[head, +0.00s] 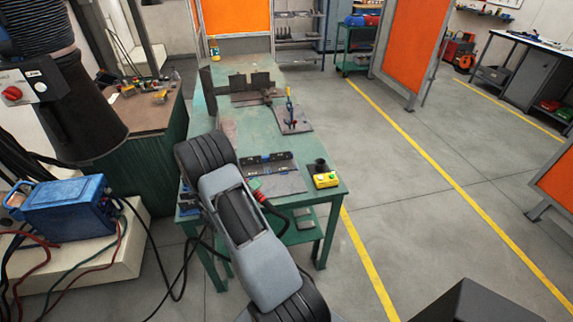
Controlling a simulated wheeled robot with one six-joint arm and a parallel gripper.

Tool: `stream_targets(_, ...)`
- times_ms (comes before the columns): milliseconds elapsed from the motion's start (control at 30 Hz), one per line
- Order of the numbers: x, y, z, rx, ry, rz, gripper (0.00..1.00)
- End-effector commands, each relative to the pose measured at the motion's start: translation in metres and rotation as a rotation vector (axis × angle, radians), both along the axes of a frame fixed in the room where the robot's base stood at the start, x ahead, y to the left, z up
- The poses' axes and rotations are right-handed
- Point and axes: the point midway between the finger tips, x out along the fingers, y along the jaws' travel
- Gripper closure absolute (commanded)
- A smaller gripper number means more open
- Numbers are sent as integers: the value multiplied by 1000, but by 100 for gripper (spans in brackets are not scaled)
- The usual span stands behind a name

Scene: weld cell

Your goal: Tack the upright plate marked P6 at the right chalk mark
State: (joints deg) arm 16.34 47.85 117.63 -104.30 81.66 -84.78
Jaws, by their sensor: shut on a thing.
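Two small dark upright plates, one on the left (237,83) and one on the right (260,80), stand toward the far end of the green welding table (228,128). A taller dark plate (208,88) stands at its left edge. I cannot read a P6 mark on any of them, and no chalk mark can be made out. A red and black handle-like part with a dark cable (262,198) shows just right of my arm; I cannot tell whether it is held. My gripper is hidden behind my arm, which covers the table's near left part.
A flat plate with a blue and red upright tool (290,112) lies mid-table. A dark rack (268,163) and a yellow button box (324,178) sit near the front. A blue welding unit (68,208) stands left. The floor right of the table is open.

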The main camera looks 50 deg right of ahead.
Motion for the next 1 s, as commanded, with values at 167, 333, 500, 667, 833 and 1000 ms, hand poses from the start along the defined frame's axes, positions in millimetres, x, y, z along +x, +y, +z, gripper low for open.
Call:
stream_targets(167, -40, -54, 26, 22, 234, -127, 94)
stream_targets(333, -64, -80, 35, 43, 339, -189, 94)
stream_targets(500, -72, -91, 33, 53, 377, -214, 94)
stream_targets(667, -66, -98, 20, 53, 381, -217, 94)
stream_targets(833, -58, -105, 8, 53, 380, -217, 94)
stream_targets(1000, -51, -111, 0, 53, 381, -216, 94)
